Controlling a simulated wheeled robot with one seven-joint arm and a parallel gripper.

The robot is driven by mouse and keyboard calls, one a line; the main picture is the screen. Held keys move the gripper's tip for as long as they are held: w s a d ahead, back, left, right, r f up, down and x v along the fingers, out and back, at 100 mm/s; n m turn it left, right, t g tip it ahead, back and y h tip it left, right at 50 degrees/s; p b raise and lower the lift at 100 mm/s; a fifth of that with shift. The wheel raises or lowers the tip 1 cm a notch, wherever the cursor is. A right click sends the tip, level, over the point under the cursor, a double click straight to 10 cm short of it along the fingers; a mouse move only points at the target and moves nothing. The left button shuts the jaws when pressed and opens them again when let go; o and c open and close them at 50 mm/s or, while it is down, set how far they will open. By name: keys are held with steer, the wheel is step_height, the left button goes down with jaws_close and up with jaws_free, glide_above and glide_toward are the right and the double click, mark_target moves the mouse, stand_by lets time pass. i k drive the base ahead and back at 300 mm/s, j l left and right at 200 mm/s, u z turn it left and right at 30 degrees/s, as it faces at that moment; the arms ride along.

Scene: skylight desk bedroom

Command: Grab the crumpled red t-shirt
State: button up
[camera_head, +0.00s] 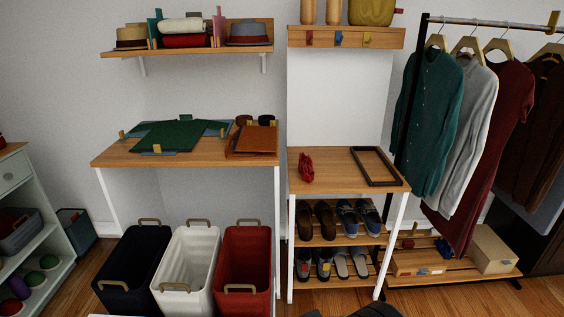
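A small crumpled red cloth (306,167), which looks like the red t-shirt, lies on the left part of the wooden top (333,158) of the shoe rack. It is small in the picture, so its folds are hard to make out. Nothing covers it. My gripper is not clearly visible; only a dark shape shows at the bottom edge right of centre, and I cannot tell what part it is.
An empty dark frame (375,167) lies right of the cloth. Shoes fill the shelves below. A desk (110,158) with a folded green garment (168,134) stands left, above black, white and red bins (245,266). Clothes hang from a rail (490,22) at right.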

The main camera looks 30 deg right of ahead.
mark_target(305, 164)
steer(key=l+u, duration=0.4)
steer(key=l, duration=0.15)
steer(key=l+u, duration=0.45)
steer(key=l, duration=0.15)
steer(key=l+u, duration=0.4)
steer(key=l, duration=0.2)
steer(key=k+l+u, duration=0.2)
steer(key=l+u, duration=0.2)
steer(key=i+l+u, duration=0.1)
steer(key=l+u, duration=0.3)
steer(key=l, duration=0.25)
steer(key=l+u, duration=0.4)
steer(key=l, duration=0.25)
